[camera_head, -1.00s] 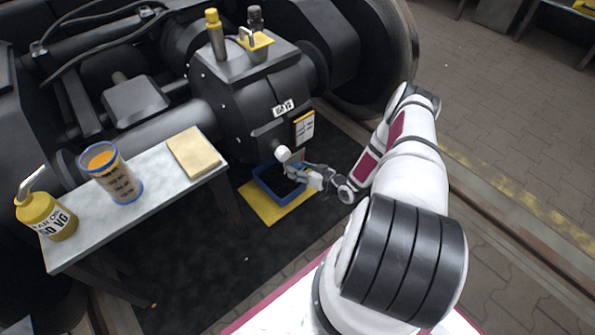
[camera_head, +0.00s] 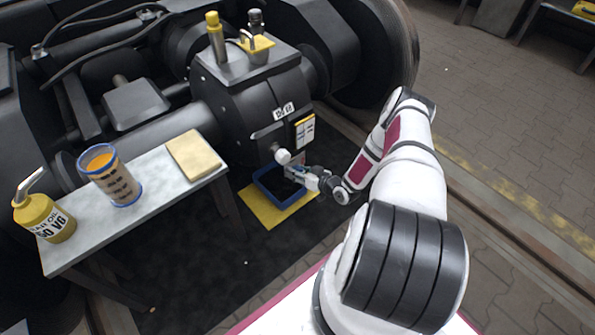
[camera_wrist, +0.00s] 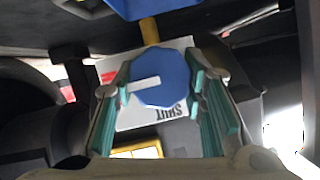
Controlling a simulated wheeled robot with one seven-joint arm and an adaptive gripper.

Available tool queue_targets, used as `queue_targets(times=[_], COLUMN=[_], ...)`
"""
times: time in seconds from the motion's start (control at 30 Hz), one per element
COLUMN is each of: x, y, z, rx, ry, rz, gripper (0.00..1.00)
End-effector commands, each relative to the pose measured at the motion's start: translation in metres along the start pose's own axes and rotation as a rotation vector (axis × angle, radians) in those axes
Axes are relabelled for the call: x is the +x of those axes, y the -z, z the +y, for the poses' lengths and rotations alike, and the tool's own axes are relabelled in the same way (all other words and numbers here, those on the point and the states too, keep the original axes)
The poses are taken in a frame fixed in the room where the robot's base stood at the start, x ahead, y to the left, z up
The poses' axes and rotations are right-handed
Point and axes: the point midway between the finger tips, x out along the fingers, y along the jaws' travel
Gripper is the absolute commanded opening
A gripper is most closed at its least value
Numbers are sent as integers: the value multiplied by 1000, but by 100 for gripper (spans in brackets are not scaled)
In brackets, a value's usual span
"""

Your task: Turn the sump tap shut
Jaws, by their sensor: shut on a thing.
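The tap's blue knob (camera_wrist: 165,75) shows in the middle of the wrist view, with a white pointer bar that points left in that picture. Behind it is a white plate (camera_wrist: 150,122) with the word SHUT upside down below the knob and a red mark at the left. My gripper (camera_wrist: 160,86) has its teal-padded fingers on either side of the knob, shut on it. In the head view my gripper (camera_head: 294,174) is low at the front of the dark gearbox (camera_head: 255,105), beside a white round fitting (camera_head: 283,156). The knob is too small to make out there.
A blue tray (camera_head: 269,196) stands on a yellow mat (camera_head: 256,209) below my gripper. At the left, a bench (camera_head: 150,195) holds a yellow oil can (camera_head: 42,218), a cup of orange liquid (camera_head: 112,178) and a folded cloth (camera_head: 194,155). Dark floor lies free between bench and arm.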

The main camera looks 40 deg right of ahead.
Motion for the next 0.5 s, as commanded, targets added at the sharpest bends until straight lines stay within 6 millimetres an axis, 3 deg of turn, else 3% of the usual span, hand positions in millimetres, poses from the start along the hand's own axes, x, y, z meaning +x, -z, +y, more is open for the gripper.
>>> queue_targets(times=[0.5], x=[0], y=[0], z=[-4], rx=[-291], ry=[-118], rz=[-2], gripper=[10])
